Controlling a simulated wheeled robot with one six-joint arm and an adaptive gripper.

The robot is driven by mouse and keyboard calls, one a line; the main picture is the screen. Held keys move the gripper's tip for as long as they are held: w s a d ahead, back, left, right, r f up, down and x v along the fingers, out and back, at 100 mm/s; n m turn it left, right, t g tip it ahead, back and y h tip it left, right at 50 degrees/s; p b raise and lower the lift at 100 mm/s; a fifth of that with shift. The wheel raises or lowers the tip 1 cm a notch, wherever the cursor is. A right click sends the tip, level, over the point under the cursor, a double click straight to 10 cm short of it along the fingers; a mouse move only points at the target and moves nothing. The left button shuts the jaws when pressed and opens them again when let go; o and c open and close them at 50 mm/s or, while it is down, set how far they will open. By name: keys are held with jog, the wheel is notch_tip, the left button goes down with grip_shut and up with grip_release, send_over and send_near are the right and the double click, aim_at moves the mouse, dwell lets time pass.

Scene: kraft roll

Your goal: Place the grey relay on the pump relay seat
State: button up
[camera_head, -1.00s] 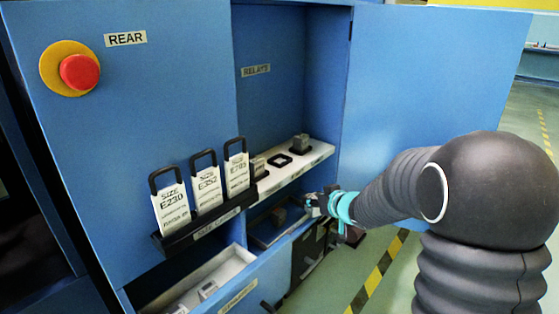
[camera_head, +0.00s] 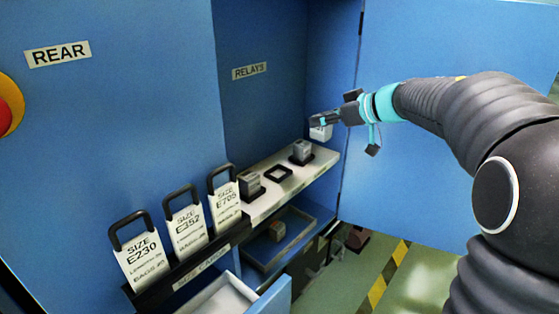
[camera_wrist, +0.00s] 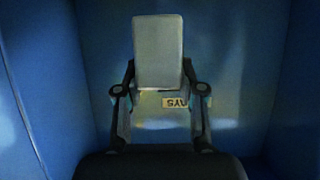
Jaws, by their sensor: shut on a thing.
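My gripper (camera_head: 320,119) is shut on a pale grey block, the grey relay (camera_head: 321,132), and holds it in the air in front of the cabinet recess, above the right end of the white shelf. The relay also shows in the wrist view (camera_wrist: 158,52), standing out between the two fingers (camera_wrist: 158,88). On the shelf (camera_head: 262,208) is an empty black square seat (camera_head: 278,174) in the middle. A grey relay (camera_head: 250,182) sits in the left seat and another (camera_head: 302,150) in the right seat. The seat labels are too small to read, so I cannot tell which is the pump seat.
Below the shelf a tray (camera_head: 256,262) holds another block (camera_head: 278,231). Tags with black handles (camera_head: 185,232) stand in a rack at left. An open drawer (camera_head: 235,292) is at the bottom. The open cabinet door (camera_head: 430,160) is behind my arm.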

jog(key=shift+w+a+f, duration=0.2)
jog(key=shift+a+f, duration=1.55)
jog(key=shift+a, duration=0.1)
jog(key=shift+w+a+f, duration=0.25)
jog(key=shift+a+f, duration=1.55)
jog(key=shift+a, duration=0.1)
jog(key=shift+w+a+f, duration=0.2)
jog(key=shift+a+f, duration=1.55)
jog(key=shift+a, duration=0.1)
jog(key=shift+f, duration=0.1)
jog(key=shift+f, duration=0.25)
jog(key=o, duration=1.2)
jog(key=shift+r, duration=0.15)
